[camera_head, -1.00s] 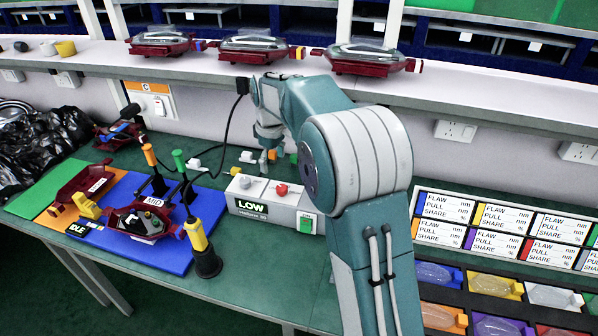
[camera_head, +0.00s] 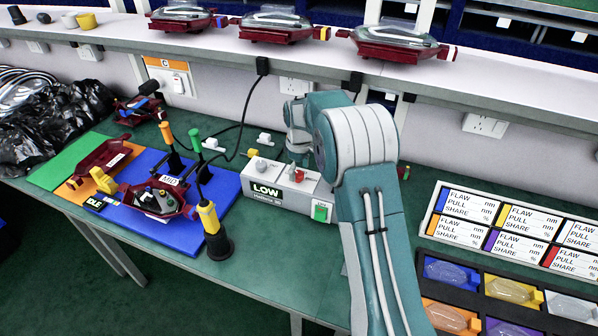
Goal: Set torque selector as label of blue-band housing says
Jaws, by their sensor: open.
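The torque control box (camera_head: 288,190) stands on the green bench; its display reads LOW. On its top are a grey knob (camera_head: 261,164) and a red knob (camera_head: 297,175). A dark red housing (camera_head: 155,203) lies on the blue mat (camera_head: 150,233), with a label (camera_head: 171,180) reading MID. I cannot make out a blue band on either. My gripper (camera_head: 299,160) is just behind the red knob, small and partly hidden; it is open, and contact is unclear.
A green button (camera_head: 320,212) is on the box's front. Screwdrivers (camera_head: 210,225) stand on the mat's right side. Label cards (camera_head: 510,225) and trays of clear parts (camera_head: 512,290) are at right. Several housings (camera_head: 280,24) line the shelf. Bench in front of the box is clear.

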